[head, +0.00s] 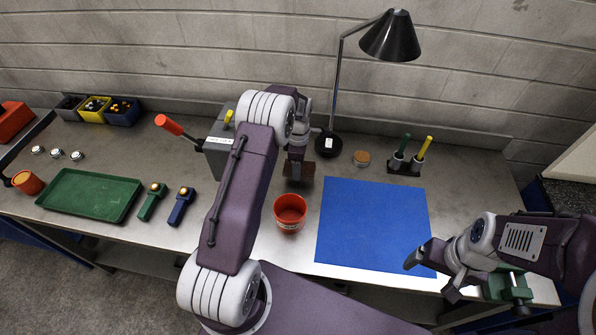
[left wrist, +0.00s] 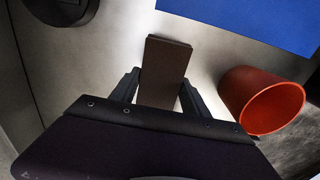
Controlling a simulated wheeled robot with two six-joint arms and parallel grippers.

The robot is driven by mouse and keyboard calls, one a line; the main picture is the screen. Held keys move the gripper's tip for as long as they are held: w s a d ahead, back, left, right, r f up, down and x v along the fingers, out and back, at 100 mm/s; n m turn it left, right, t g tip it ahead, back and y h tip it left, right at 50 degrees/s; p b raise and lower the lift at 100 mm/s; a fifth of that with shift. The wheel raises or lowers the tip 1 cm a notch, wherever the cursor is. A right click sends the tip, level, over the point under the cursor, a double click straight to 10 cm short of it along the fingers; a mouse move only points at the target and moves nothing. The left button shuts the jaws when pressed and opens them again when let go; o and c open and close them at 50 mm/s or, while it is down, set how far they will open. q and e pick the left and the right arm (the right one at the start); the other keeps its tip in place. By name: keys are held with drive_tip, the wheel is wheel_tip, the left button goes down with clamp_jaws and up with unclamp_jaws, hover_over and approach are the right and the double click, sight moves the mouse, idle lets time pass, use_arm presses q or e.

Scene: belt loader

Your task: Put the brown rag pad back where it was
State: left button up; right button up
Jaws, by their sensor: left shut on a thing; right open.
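The brown rag pad (left wrist: 165,68) is a flat dark brown block between the two fingers of my left gripper (left wrist: 160,88) in the left wrist view. In the head view the pad (head: 304,183) shows below my left gripper (head: 297,172), behind the red cup. The left gripper is shut on it. I cannot tell whether the pad touches the bench. My right gripper (head: 431,278) is open and empty over the front right corner of the blue mat.
The red cup (head: 290,214) stands just in front of the pad; the blue mat (head: 372,222) lies to the right. The black lamp (head: 328,143), a small round tin (head: 361,158) and a tool holder (head: 405,165) stand behind. A green tray (head: 90,195) lies at left.

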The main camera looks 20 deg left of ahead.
use_arm(q)
wheel_tip(320, 180, down, 4)
drive_tip(key=shift+r+p, duration=0.25)
drive_tip(key=shift+p, duration=0.4)
drive_tip(key=shift+a+f, duration=0.1)
drive_tip(key=shift+f, duration=0.25)
drive_tip(key=o, duration=1.3)
drive_tip(key=shift+f, duration=0.1)
